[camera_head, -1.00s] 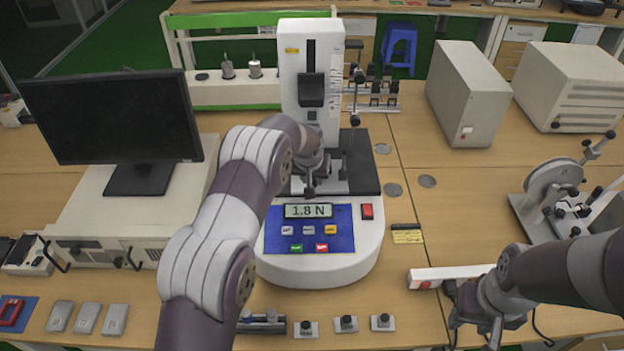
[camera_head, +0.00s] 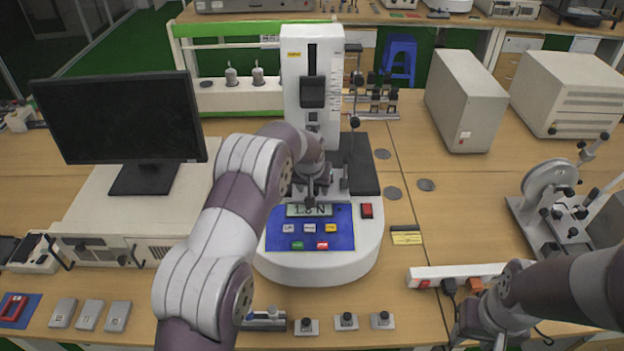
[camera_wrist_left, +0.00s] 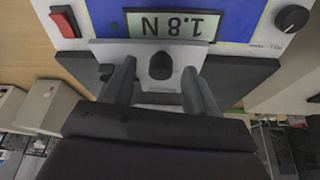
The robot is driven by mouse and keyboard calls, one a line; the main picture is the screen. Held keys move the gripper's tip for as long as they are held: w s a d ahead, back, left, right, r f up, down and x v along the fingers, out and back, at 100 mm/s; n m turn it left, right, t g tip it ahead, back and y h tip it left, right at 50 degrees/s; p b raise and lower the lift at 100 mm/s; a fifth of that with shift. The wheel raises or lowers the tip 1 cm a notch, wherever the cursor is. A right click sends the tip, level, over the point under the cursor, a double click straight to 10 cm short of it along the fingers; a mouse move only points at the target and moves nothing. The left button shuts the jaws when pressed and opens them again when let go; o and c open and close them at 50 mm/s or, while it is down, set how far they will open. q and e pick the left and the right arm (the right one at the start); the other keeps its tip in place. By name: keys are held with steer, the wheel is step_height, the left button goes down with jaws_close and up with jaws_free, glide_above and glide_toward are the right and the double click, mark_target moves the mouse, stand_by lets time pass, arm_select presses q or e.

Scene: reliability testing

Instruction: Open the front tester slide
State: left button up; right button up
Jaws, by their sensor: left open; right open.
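The force tester (camera_head: 365,245) stands mid-table with a white column and a blue panel reading 1.8 N. In the left wrist view, its front slide is a pale plate (camera_wrist_left: 108,52) with a dark round knob (camera_wrist_left: 160,66), close to the display (camera_wrist_left: 172,24). My left gripper (camera_head: 311,200) is low over the tester's base at the display's back edge and partly covers the readout. In the wrist view my left gripper (camera_wrist_left: 158,72) is open, with one finger either side of the knob and gaps visible. My right gripper (camera_head: 482,338) is open at the front right edge, partly cut off.
A monitor (camera_head: 120,115) on a white box is at left. A power strip (camera_head: 440,275) lies near my right gripper. Small knobbed blocks (camera_head: 346,322) line the front edge. White cabinets (camera_head: 466,100) stand at back right.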

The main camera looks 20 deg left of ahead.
arm_select(q)
steer(key=b+v, duration=0.2)
steer(key=v, duration=1)
steer(key=shift+s+b, duration=0.15)
steer(key=shift+b, duration=0.2)
steer(key=shift+f, duration=0.1)
